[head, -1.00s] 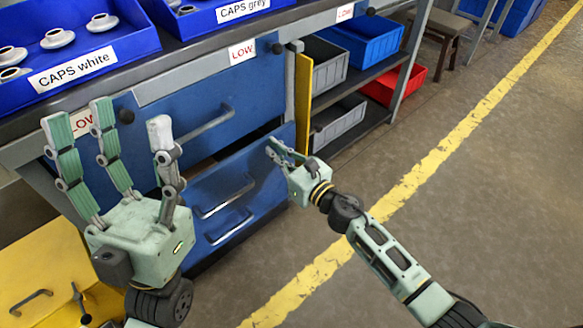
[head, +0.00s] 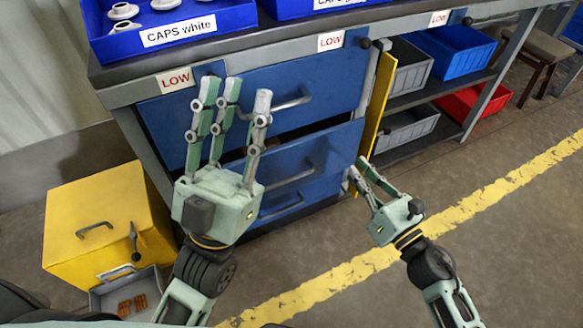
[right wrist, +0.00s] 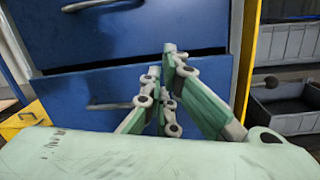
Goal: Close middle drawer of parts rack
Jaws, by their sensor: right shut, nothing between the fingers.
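The parts rack (head: 135,90) has a blue front with drawers and bar handles. The upper drawer (head: 330,84) looks shut. Below it the middle drawer (head: 335,150) stands out a little, with a dark gap above its front edge. In the right wrist view the middle drawer (right wrist: 65,90) lies ahead of the fingers, below the dark gap. My right gripper (head: 358,170) is shut and empty, beside the right edge of the drawer front; contact cannot be told. My left gripper (head: 236,92) is open and empty, fingers up, in front of the rack and hiding part of the drawers.
A yellow panel (head: 379,98) edges the drawers on the right, by shelves with grey and blue bins (head: 450,52) and a red bin (head: 470,102). A yellow box (head: 75,205) and a grey tray (head: 107,300) are at the lower left.

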